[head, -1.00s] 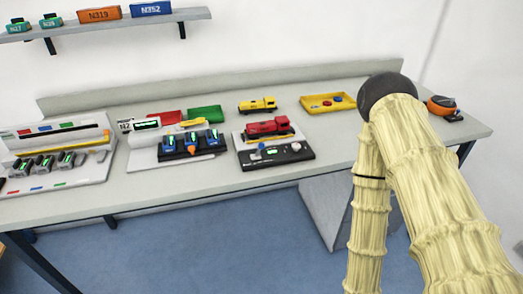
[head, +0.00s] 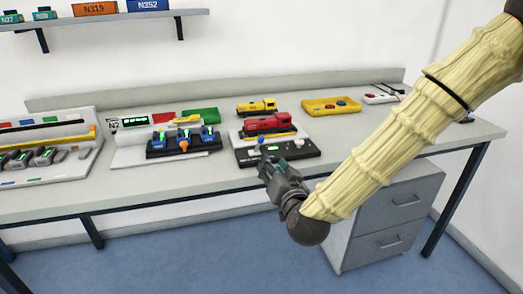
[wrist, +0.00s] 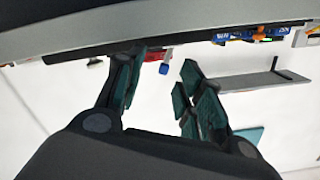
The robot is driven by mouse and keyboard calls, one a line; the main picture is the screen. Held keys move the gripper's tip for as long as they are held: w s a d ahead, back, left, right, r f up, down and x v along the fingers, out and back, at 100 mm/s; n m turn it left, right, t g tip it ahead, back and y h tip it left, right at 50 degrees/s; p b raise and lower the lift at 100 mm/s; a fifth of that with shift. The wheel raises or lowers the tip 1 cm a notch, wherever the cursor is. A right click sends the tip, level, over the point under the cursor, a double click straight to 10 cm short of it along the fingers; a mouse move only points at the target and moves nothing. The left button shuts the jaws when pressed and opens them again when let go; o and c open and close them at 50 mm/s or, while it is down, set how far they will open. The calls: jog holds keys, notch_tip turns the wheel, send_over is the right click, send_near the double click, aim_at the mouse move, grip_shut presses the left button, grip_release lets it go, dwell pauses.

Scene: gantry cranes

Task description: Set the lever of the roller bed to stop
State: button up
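The roller bed (head: 310,153) is at the front middle of the bench, a light base with a black control panel and a red locomotive (head: 268,123) on it. In the wrist view a blue knob (wrist: 164,69), probably the lever's, shows between the fingers beside red. My gripper (head: 270,163) is at the panel's front left edge, coming from the front. Its fingers (wrist: 166,62) are apart and hold nothing. I cannot tell whether they touch the panel, nor the lever's setting.
A yellow locomotive (head: 256,107) and a yellow tray (head: 332,106) are behind. A drawer cabinet (head: 390,215) stands below the bench.

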aim_at(262, 140)
jog(key=shift+t, duration=0.4)
jog(key=r+x, duration=0.1)
jog(key=x, duration=0.6)
jog(key=r+x, duration=0.1)
jog(key=x, duration=0.3)
jog(key=shift+w+a+r, duration=0.1)
jog(key=shift+a+r, duration=0.15)
jog(key=shift+r, duration=0.15)
grip_shut()
